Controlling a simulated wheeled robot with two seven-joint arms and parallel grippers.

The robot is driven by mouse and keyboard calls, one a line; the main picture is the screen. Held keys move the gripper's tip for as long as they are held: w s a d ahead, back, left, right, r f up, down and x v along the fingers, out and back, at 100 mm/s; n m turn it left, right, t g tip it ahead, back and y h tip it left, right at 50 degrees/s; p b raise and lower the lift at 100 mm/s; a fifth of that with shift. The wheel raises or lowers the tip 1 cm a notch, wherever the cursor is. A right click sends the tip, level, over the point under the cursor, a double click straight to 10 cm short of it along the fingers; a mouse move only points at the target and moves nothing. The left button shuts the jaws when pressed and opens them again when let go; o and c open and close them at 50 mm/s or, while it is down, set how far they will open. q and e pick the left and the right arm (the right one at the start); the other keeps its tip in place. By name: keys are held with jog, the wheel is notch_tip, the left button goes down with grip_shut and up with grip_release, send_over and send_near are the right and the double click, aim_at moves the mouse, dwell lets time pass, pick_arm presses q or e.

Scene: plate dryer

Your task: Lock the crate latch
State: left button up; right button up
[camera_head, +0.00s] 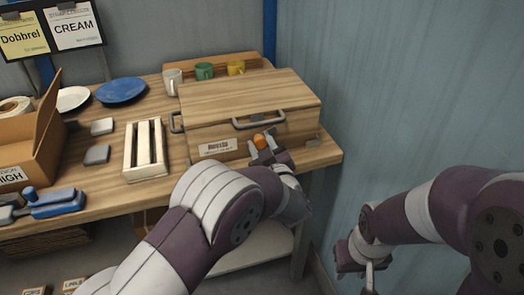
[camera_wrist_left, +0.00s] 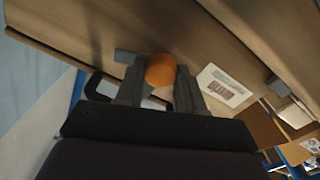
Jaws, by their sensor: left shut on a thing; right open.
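The wooden crate (camera_head: 240,97) stands on the workbench with its lid down. An orange knob (camera_head: 260,141), the latch's grip, is on its front face below the grey front handle (camera_head: 258,119). My left gripper (camera_head: 268,152) is shut on the knob. In the left wrist view the orange knob (camera_wrist_left: 160,70) sits between the two fingers of the left gripper (camera_wrist_left: 159,85). A grey metal piece (camera_wrist_left: 125,56) shows beside the fingers; the rest of the latch is hidden. My right gripper (camera_head: 366,266) is open and empty, low in front of the wall.
A slatted wooden rack (camera_head: 146,151) stands left of the crate. The blue wall (camera_head: 400,90) is close on the right.

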pick_arm(q)
jog(key=n+b, duration=0.3)
jog(key=b, duration=0.1)
jog(key=n+b, duration=0.3)
jog(key=n, duration=0.1)
jog(key=f+n+b, duration=0.1)
jog(key=n+b, duration=0.2)
jog(key=b, duration=0.1)
jog(key=shift+a+n+b, duration=0.1)
jog(key=shift+n+b, duration=0.2)
jog(key=shift+n, duration=0.1)
jog(key=shift+r+n+b, duration=0.2)
jog(key=shift+n+b, duration=1.2)
jog(key=shift+b, duration=0.15)
jog(key=o, duration=1)
jog(key=shift+r, duration=0.1)
jog(key=p+v, duration=0.1)
jog(key=v, duration=1.1)
jog(key=shift+s, duration=0.4)
jog(key=shift+w, duration=0.1)
